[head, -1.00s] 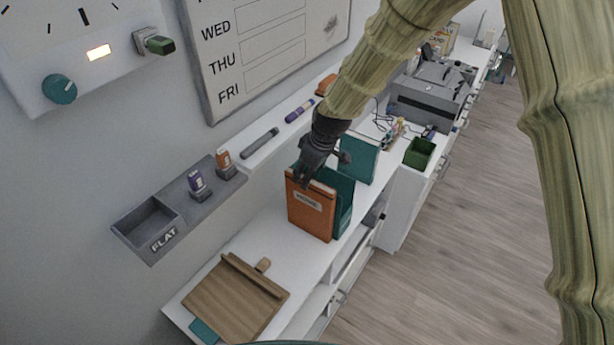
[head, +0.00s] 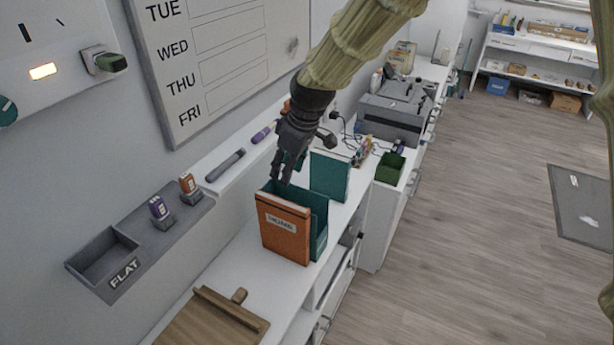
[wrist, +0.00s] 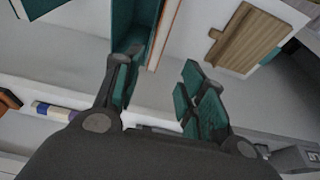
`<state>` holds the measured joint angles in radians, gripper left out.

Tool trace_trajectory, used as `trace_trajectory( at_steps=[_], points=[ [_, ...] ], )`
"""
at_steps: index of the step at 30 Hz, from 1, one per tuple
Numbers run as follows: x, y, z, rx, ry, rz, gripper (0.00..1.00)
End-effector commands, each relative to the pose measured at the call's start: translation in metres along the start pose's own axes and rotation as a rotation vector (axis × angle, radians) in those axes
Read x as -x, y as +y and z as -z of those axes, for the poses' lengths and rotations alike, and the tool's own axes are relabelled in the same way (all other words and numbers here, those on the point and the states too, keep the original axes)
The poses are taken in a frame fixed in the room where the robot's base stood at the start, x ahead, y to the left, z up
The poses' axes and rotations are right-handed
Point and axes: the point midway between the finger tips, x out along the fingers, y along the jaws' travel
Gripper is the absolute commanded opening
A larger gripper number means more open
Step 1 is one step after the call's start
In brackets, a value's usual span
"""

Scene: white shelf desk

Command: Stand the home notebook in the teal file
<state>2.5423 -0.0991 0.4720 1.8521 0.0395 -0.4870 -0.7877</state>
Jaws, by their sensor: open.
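The orange home notebook (head: 284,232), labelled HOME, stands upright at the near side of the teal file (head: 319,222). Its front cover shows down to its foot, and I cannot tell whether it is inside the file or against its outside. In the wrist view the notebook's orange and white edge (wrist: 166,32) runs along the file (wrist: 128,30). My gripper (head: 282,178) is just above the notebook and file, fingers pointing down. In the wrist view its teal-padded fingers (wrist: 158,88) are apart with nothing between them.
A teal upright panel (head: 330,176) stands behind the file. A wall ledge with markers (head: 226,165) and a grey tray marked FLAT (head: 105,262) is at left. A green bin (head: 390,168) and grey printer (head: 392,120) stand beyond.

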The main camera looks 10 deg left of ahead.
Motion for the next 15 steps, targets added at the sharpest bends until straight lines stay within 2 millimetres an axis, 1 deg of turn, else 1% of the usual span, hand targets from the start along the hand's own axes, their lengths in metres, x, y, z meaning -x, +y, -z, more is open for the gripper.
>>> trace_trajectory(
  at_steps=[7,9,11,14,15],
  points=[
    [0.001,0.0,0.0,0.0,0.0,0.0,0.41],
    [-0.003,0.0,-0.004,-0.009,-0.002,0.002,0.41],
    [-0.012,0.001,-0.012,-0.028,-0.004,0.004,0.41],
    [-0.039,0.004,-0.037,-0.093,-0.009,0.007,0.41],
    [-0.053,0.004,-0.051,-0.127,-0.011,0.008,0.41]
  ],
)
